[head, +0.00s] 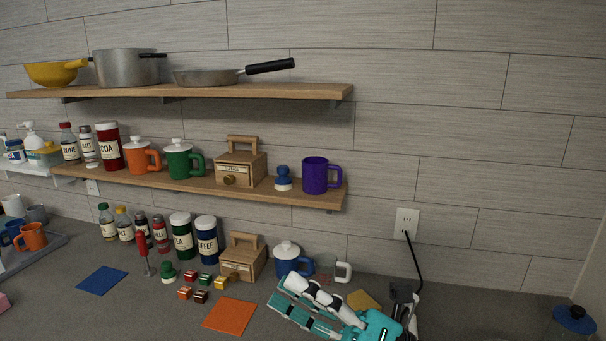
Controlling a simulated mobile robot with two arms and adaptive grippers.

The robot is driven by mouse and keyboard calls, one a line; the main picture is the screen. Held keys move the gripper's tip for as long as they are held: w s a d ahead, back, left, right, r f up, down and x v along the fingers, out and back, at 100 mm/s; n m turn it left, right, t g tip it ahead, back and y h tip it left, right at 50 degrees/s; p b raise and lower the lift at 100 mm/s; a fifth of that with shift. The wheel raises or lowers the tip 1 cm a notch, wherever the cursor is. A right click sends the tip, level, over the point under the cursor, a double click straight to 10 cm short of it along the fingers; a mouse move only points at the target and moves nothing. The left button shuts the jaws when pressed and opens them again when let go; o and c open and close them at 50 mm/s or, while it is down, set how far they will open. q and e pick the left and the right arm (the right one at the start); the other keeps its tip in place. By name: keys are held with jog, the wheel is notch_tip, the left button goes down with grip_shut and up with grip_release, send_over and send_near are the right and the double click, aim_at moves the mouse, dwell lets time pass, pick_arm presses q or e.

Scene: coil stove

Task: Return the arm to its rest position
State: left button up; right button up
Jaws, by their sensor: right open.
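My right gripper (279,294), teal, white and black, shows at the lower right of centre in the head view. Its two fingers point left and are spread apart, with nothing between them. It is over the grey counter, just right of an orange mat (229,316) and in front of a blue lidded mug (287,261). The gripper's base reaches the bottom edge of the picture, and the rest of the arm is hidden or out of view. My left gripper does not show.
A white mug (343,272) and a wooden box (241,262) stand behind the gripper. Small coloured cubes (201,296) lie left of it. A black cord hangs from the wall outlet (406,223). The counter at right (480,305) is mostly clear.

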jog(key=w+d+f+m+t+h, duration=0.4)
jog(key=d+m+t+h, duration=0.3)
jog(key=m, duration=0.5)
jog(key=w+d+f+m+t+h, duration=0.4)
jog(key=d+m+t+h, duration=0.25)
jog(key=m+h, duration=0.4)
jog(key=s+d+f+m+g+h, duration=0.1)
jog(key=d+f+m+g+h, duration=0.3)
jog(key=f+m, duration=0.55)
jog(key=s+d+f+m+g, duration=0.2)
jog(key=s+f+g, duration=0.4)
jog(key=s+f, duration=0.55)
jog(key=s+d+f+m+g, duration=0.2)
jog(key=s+f+g, duration=0.5)
jog(key=s+f, duration=0.45)
notch_tip(320, 180, down, 32)
jog(key=s+b, duration=0.2)
jog(key=b, duration=0.4)
pick_arm(q)
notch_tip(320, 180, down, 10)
jog(key=b, duration=0.4)
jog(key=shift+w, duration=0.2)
pick_arm(e)
jog(key=s+d+f+g+h, duration=0.1)
jog(key=s+d+f+g, duration=0.1)
jog(key=s+f, duration=1.4)
notch_tip(320, 180, down, 3)
jog(key=shift+d+f, duration=0.15)
jog(key=shift+d, duration=0.2)
jog(key=shift+s, duration=0.1)
